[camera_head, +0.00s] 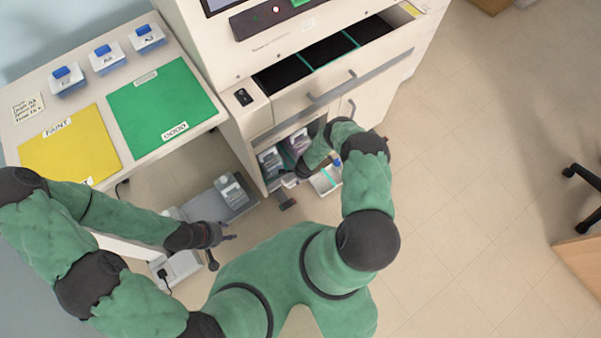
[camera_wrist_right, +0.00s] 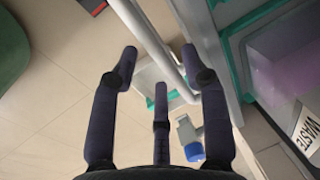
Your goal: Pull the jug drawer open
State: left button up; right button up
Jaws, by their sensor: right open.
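The low bay with the jugs (camera_head: 270,162) is in the white cabinet, under the upper drawer, in the head view. A second, purplish jug (camera_head: 298,143) is partly hidden by my right arm. In the right wrist view a purplish jug (camera_wrist_right: 285,60) with a WASTE label is at the right. My right gripper (camera_wrist_right: 160,62) is open, and a long pale bar handle (camera_wrist_right: 147,38) passes between its fingertips. I cannot tell whether they touch it. In the head view my forearm mostly hides this gripper. My left gripper (camera_head: 222,238) is empty and appears open, away from the cabinet.
The upper drawer (camera_head: 385,48) with dark compartments stands open above the bay. A white tray (camera_head: 327,179) with a teal strip is beside my right gripper. A blue-capped bottle (camera_wrist_right: 192,140) is close to its fingers.

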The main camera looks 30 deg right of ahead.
jog(key=shift+w, duration=0.1)
grip_shut()
